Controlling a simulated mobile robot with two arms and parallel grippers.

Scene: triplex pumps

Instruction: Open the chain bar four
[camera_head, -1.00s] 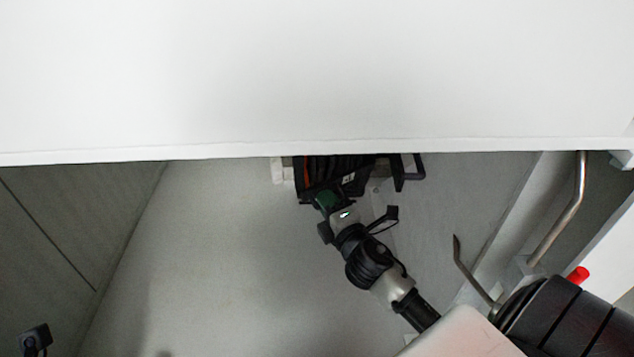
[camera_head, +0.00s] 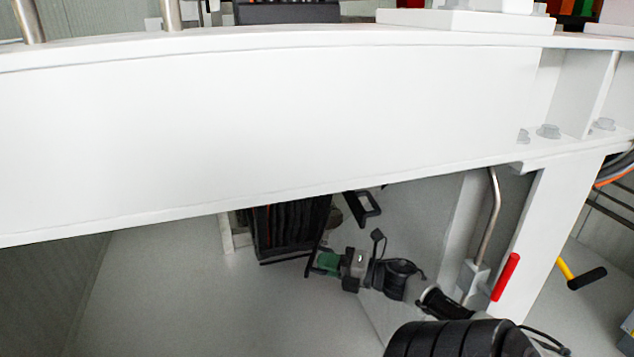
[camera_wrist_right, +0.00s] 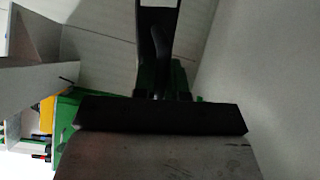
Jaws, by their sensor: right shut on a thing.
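A dark rack of black hanging strips (camera_head: 288,230) stands under the white beam, its top hidden. A thin black bar (camera_head: 314,258) slants down and outward at its right side. It may be the chain bar; no number is readable. My right gripper (camera_head: 318,262), with green by its fingers, reaches in from the lower right and is shut on the lower part of this bar. The fingertips are small and partly hidden. In the right wrist view, a black bar (camera_wrist_right: 160,116) crosses the middle, with green parts behind it. My left gripper is not in view.
The white beam (camera_head: 270,130) spans the view above my arm. A white leg (camera_head: 550,235), a bent metal pipe (camera_head: 493,215) and a red handle (camera_head: 506,277) stand to the right. A black bracket (camera_head: 362,208) is near the rack. The grey floor (camera_head: 170,290) left is clear.

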